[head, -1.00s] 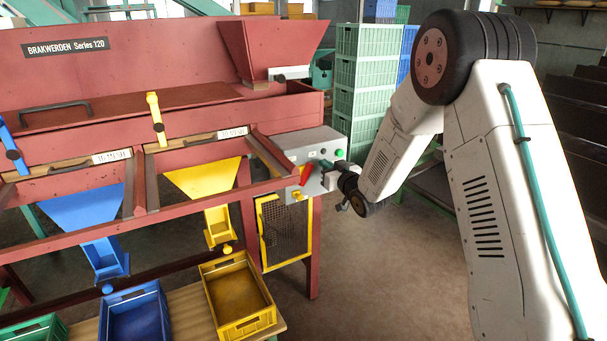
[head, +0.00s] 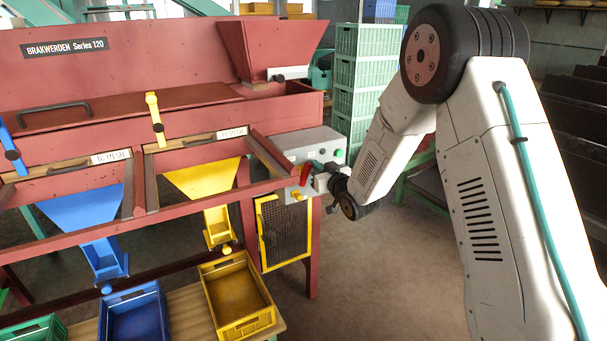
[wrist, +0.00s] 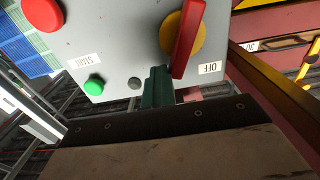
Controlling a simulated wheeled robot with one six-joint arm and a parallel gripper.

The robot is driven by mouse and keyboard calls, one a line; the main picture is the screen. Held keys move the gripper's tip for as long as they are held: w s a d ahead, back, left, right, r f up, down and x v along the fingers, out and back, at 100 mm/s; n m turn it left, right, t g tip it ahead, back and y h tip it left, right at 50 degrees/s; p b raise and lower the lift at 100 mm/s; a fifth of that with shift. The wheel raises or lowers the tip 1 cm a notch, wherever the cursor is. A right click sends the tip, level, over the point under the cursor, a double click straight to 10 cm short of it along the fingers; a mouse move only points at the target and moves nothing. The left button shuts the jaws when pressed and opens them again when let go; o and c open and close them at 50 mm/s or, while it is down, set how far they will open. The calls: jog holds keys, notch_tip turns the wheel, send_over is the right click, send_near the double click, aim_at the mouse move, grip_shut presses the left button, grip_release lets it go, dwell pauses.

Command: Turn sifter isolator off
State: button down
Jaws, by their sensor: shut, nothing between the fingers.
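The isolator is a red handle on a yellow disc on the grey control box. In the head view, the red handle (head: 305,174) stands nearly upright at the box's left side. In the wrist view, the handle (wrist: 187,40) crosses the yellow disc (wrist: 198,34), its lower end close to a small white label (wrist: 210,68) that seems to read OFF upside down. My gripper (wrist: 158,88) is shut and empty, its dark green fingers just left of the handle's lower end. It also shows in the head view (head: 319,168). I cannot tell whether they touch.
The control box (head: 322,140) also carries a green button (wrist: 94,86), a red button (wrist: 44,14) and a small dark knob (wrist: 134,83). The red sorter frame (head: 200,202) lies left of the box. Green crates (head: 358,72) stand behind.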

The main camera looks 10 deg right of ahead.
jog(key=shift+s+a+f, duration=0.15)
jog(key=shift+a, duration=0.25)
jog(key=shift+s+a+f, duration=0.1)
jog(key=shift+s+a, duration=0.05)
jog(key=shift+a, duration=0.25)
jog(key=shift+s, duration=0.1)
jog(key=s+d+r, duration=0.1)
jog(key=s+d, duration=0.2)
jog(key=s, duration=0.3)
jog(key=shift+d, duration=0.25)
